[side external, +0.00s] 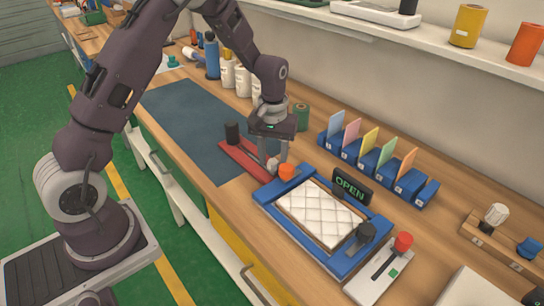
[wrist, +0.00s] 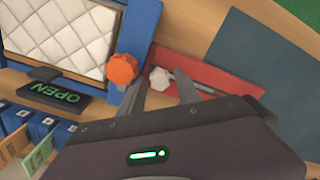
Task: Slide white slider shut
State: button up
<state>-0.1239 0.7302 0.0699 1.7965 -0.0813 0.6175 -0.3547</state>
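A red slider base (side external: 245,160) lies on the bench behind the blue frame, with a black cylinder (side external: 232,133) near its far end. In the wrist view the red base (wrist: 225,76) has a slot, and a white faceted knob (wrist: 160,79) sits at the end nearest the frame. My gripper (side external: 276,164) is low over that end; in the wrist view its fingers (wrist: 162,86) are apart, with the white knob between them. Contact cannot be told. A second slider has a white base (side external: 378,275) and a red knob (side external: 403,241), at the front right.
The blue frame (side external: 265,200) holds a white quilted mattress (side external: 320,213) and carries an orange knob (wrist: 122,69) close beside my left-hand finger in the wrist view. A black OPEN sign (side external: 350,187) stands behind it. Blue card holders (side external: 375,165) line the wall side. A dark mat (side external: 190,120) is clear.

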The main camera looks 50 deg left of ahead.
aim_at(273, 161)
notch_tip(273, 161, up, 7)
jog(key=shift+r, duration=0.1)
dwell(0.5)
jog(key=s+d+r+m+t, duration=0.25)
jog(key=s+r, duration=0.35)
jog(key=r, duration=0.4)
jog(key=s+d+r+m+t, duration=0.1)
jog(key=s+d+r+m, duration=0.1)
jog(key=s, duration=0.8)
jog(key=s+d+r+m+t, duration=0.2)
jog(key=s+r, duration=0.1)
jog(key=s, duration=0.7)
jog(key=shift+s+d+r, duration=0.15)
jog(key=shift+s+d, duration=0.1)
jog(key=shift+s, duration=0.05)
dwell(0.4)
